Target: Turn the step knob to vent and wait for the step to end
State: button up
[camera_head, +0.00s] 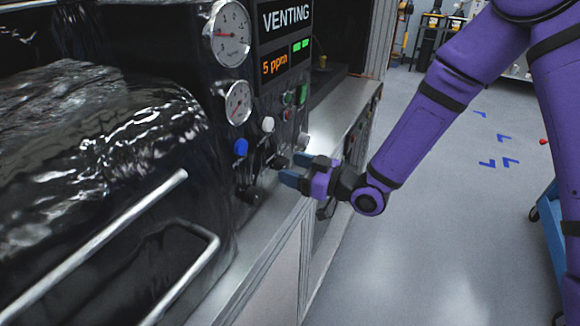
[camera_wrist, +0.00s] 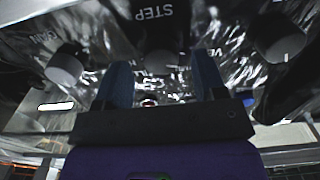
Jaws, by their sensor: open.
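The step knob (camera_wrist: 160,61) is a grey round knob below the word STEP in the wrist view. My gripper (camera_wrist: 163,76) has its two blue fingers apart, one to each side of this knob in the picture. The fingers look clear of it, but depth is hard to judge. In the head view my gripper (camera_head: 296,169) is open in front of the black control panel, and I cannot tell there which knob is the step knob. The panel's display (camera_head: 286,17) reads VENTING, with an orange 5 ppm and green bars below.
Other grey knobs flank the step knob in the wrist view, at left (camera_wrist: 66,68) and right (camera_wrist: 279,40). A blue button (camera_head: 240,147) and two dial gauges (camera_head: 228,33) are on the panel. Metal handle bars (camera_head: 110,240) stick out at left. Open floor (camera_head: 440,240) lies at right.

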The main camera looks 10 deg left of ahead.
jog(key=v, duration=0.9)
jog(key=shift+d, duration=0.2)
jog(key=w+d+r+m+t+h, duration=0.25)
jog(key=w+d+r+h, duration=0.3)
jog(key=d+h, duration=0.4)
jog(key=s+d+r+m+t+h, duration=0.1)
jog(key=s+d+r+m+h, duration=0.3)
jog(key=d+r, duration=0.6)
jog(key=s+d+r+m+g+h, duration=0.1)
jog(key=s+d+r+m, duration=0.1)
jog(key=s, duration=0.5)
jog(key=s+d+r+m+g+h, duration=0.1)
jog(key=s+d+r+m, duration=0.2)
jog(key=s, duration=0.4)
jog(key=s+d+r+m+g+h, duration=0.1)
jog(key=s+d+r+m+g, duration=0.1)
jog(key=s, duration=0.6)
jog(key=shift+d+r+m, duration=0.45)
jog(key=shift+d+r, duration=0.1)
jog(key=shift+d, duration=0.55)
jog(key=shift+w+h, duration=0.1)
jog(key=shift+h, duration=0.15)
